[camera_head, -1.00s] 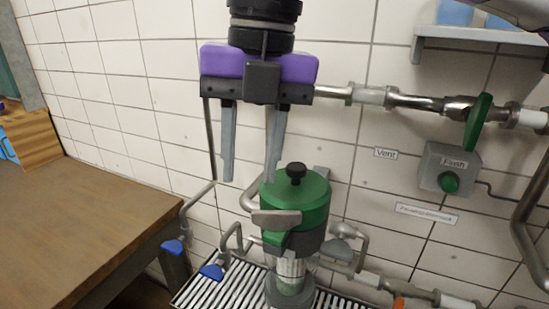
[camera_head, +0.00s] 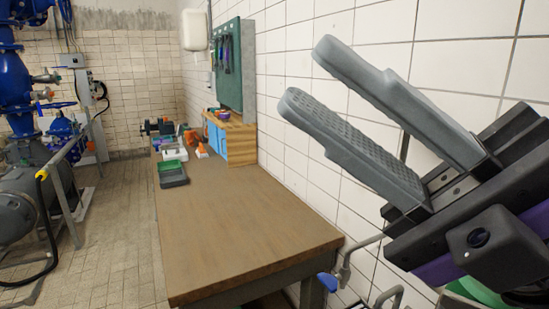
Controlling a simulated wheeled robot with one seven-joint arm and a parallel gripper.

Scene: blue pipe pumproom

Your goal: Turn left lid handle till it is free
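My gripper (camera_head: 304,74) fills the right side of the view, close to the camera. Its two grey fingers point to the upper left, with a clear gap and nothing between them. Part of the green lidded housing (camera_head: 476,292) shows at the bottom right corner, behind and below my gripper. The lid handles cannot be made out; my gripper and the frame edge hide most of the housing.
A wooden workbench (camera_head: 238,225) runs along the tiled wall, with a dark tray (camera_head: 172,175) and other items at its far end. A blue-handled tap (camera_head: 327,282) is by its near corner. Blue pumps (camera_head: 15,75) stand at far left. Floor between is clear.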

